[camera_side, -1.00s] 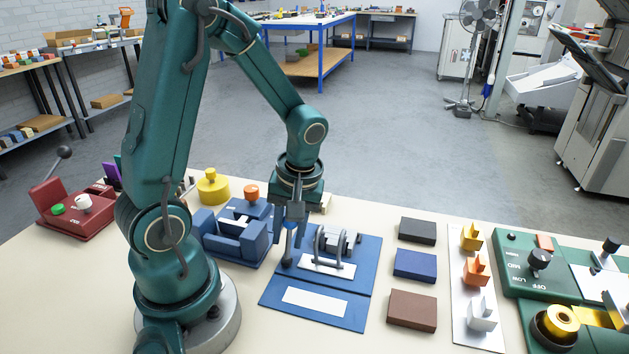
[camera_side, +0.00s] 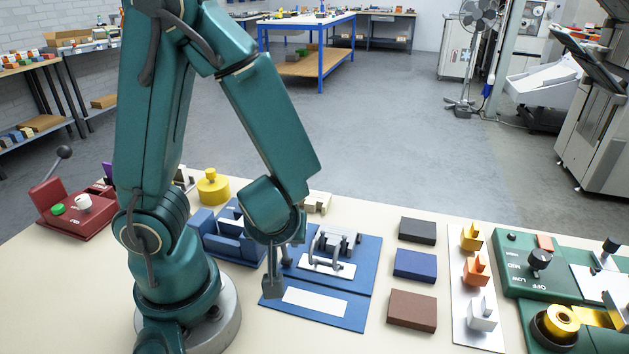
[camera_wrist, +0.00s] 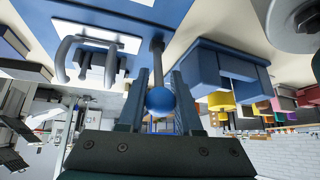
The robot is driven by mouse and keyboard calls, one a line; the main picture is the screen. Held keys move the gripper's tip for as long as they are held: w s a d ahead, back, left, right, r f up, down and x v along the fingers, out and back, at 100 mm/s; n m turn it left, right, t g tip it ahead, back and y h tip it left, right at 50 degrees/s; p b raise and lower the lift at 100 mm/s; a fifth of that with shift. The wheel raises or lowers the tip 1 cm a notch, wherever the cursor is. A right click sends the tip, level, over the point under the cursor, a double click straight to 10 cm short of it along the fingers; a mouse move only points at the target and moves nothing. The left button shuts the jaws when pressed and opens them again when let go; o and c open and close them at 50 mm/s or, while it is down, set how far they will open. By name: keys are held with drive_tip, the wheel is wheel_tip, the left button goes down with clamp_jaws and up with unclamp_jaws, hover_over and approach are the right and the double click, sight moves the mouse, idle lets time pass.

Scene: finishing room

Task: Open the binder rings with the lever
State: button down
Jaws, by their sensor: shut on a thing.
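The binder (camera_side: 358,285) lies open and flat on the bench, blue with white label areas. Its metal rings (camera_side: 318,245) stand at the middle and look spread apart; they also show in the wrist view (camera_wrist: 63,58). The lever is a grey rod with a blue ball knob (camera_wrist: 160,101) at the binder's left side. My gripper (camera_wrist: 159,88) is low over the binder's left edge, tilted, with its two fingers on either side of the lever and shut on it. In the side view my wrist and the gripper hide most of the lever.
A blue fixture (camera_side: 232,249) stands close left of the gripper. Black, blue (camera_side: 415,265) and brown blocks lie right of the binder. Beyond them are a white strip (camera_side: 468,320) with coloured clips and a green machine (camera_side: 540,270). The front bench area is clear.

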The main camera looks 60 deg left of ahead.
drive_tip(key=shift+s+d+t+y, duration=0.15)
drive_tip(key=shift+d+t+y, duration=0.1)
drive_tip(key=shift+t+y, duration=0.3)
drive_tip(key=c, duration=0.9)
unclamp_jaws()
drive_tip(key=shift+o, duration=0.2)
drive_tip(key=shift+v, duration=2.55)
drive_tip(key=shift+a, duration=0.1)
